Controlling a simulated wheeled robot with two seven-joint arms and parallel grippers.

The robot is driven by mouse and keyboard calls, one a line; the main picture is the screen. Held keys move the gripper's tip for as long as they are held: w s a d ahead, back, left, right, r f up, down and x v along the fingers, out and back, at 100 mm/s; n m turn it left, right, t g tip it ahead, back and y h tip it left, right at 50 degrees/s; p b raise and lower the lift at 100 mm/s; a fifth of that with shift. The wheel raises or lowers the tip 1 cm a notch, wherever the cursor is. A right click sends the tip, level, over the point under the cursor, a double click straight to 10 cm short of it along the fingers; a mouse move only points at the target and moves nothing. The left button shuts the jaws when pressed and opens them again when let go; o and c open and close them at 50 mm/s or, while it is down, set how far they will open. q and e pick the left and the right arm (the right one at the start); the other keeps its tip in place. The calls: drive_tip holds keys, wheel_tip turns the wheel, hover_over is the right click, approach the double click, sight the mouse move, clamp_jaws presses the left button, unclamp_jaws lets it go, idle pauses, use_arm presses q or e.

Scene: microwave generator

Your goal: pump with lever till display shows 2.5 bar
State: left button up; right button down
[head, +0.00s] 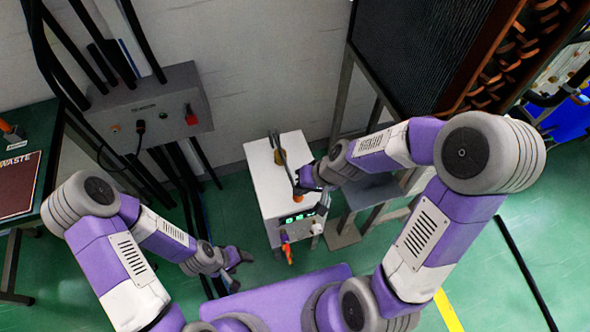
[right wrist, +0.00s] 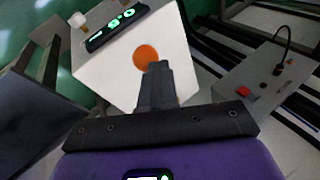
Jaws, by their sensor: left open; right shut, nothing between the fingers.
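The white pump unit (head: 268,178) stands on the floor in the middle of the head view, and its white top also fills the upper middle of the right wrist view (right wrist: 112,75). Its display (head: 298,217) glows green; the digits are too small and angled to read surely, also in the right wrist view (right wrist: 118,26). A dark lever (head: 278,150) rises from the top. An orange round knob (right wrist: 146,55) lies just beyond the tips of my right gripper (right wrist: 155,68), which is shut and empty; contact is unclear. My left gripper (head: 240,257) is open and empty, left of the unit.
A grey wall box (head: 160,105) with a red switch (head: 191,115) hangs at upper left. A dark rack (head: 410,60) on a metal frame stands behind right. A table with a waste sign (head: 18,185) is at far left.

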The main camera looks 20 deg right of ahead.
drive_tip(key=shift+s+f, duration=0.35)
drive_tip(key=shift+f, duration=0.3)
idle(0.6)
idle(0.4)
drive_tip(key=w+r+p, duration=0.4)
drive_tip(key=r+p, duration=0.6)
drive_tip(key=shift+w+r+p, duration=0.3)
drive_tip(key=shift+w+p, duration=0.05)
drive_tip(key=shift+p, duration=0.05)
idle(0.7)
drive_tip(key=shift+r, duration=0.1)
drive_tip(key=r+p, duration=0.1)
drive_tip(key=w+r+p, duration=0.1)
drive_tip(key=r+p, duration=0.1)
drive_tip(key=w+r+p, duration=0.1)
drive_tip(key=shift+a+r, duration=0.1)
drive_tip(key=shift+r, duration=0.1)
idle(0.4)
idle(0.7)
